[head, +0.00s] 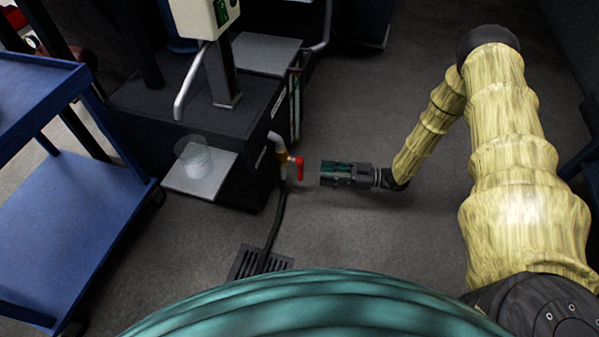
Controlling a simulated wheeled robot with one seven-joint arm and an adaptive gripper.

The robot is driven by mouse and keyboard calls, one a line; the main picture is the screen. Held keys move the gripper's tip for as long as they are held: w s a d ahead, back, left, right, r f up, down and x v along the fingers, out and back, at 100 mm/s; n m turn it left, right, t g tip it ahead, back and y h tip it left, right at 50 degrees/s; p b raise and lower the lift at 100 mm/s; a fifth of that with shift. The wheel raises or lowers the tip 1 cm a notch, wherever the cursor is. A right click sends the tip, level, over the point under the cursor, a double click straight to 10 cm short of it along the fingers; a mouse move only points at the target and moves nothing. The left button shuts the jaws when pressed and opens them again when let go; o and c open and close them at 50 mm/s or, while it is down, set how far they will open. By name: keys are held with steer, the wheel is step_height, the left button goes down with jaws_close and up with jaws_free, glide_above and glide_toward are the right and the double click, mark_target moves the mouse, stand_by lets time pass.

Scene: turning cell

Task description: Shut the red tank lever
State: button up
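The red tank lever (299,166) sits on a brass valve (283,157) at the end of a pale pipe on the right side of the dark tank (257,178). The lever looks small and seems to hang down from the valve. My gripper (323,173) is just to the right of the lever, pointing left towards it, with a small gap in the picture. Its fingers are dark and seen from above, and I cannot tell whether they are apart. Nothing shows held in them.
A black hose (275,222) runs from the valve down to a floor drain grate (247,262). A blue cart (62,215) stands at the left.

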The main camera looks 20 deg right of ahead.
mark_target(301, 171)
steer(key=shift+b+x, duration=1.65)
steer(key=shift+x, duration=2.95)
jaws_close()
